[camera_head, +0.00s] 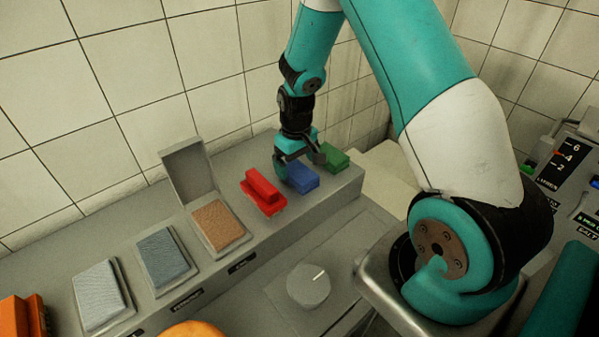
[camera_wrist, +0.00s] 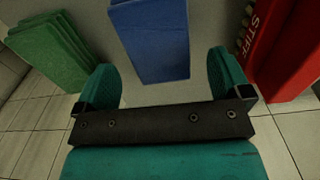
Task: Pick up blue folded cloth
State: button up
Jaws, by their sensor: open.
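The blue folded cloth (camera_head: 303,180) appears as a block-like blue item on the grey ledge, between a red item and a green one; its folds are not clear. My gripper (camera_head: 299,164) is just above it, pointing down, open and empty. In the wrist view the blue cloth (camera_wrist: 155,40) lies ahead of and between the two teal fingers, a little toward the top, with its top edge cut off. My gripper (camera_wrist: 164,72) shows a finger on each side of it, with no visible contact. In the head view the fingers hide part of the cloth.
A red item (camera_head: 262,190) marked "STIFF" in the wrist view (camera_wrist: 290,60) stands close on one side; a green item (camera_head: 334,157) is close on the other. A blue-grey pad (camera_head: 165,253), a brown pad (camera_head: 217,222) and a light grey pad lie further left. A tiled wall runs behind.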

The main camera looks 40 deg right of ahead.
aim_at(297, 169)
jog(key=shift+f+p, duration=0.6)
jog(key=shift+f, duration=1.15)
jog(key=c, duration=1)
jog(key=shift+r, duration=0.1)
jog(key=shift+r+b, duration=2.5)
jog(key=shift+r, duration=7.45)
jog(key=shift+o, duration=0.3)
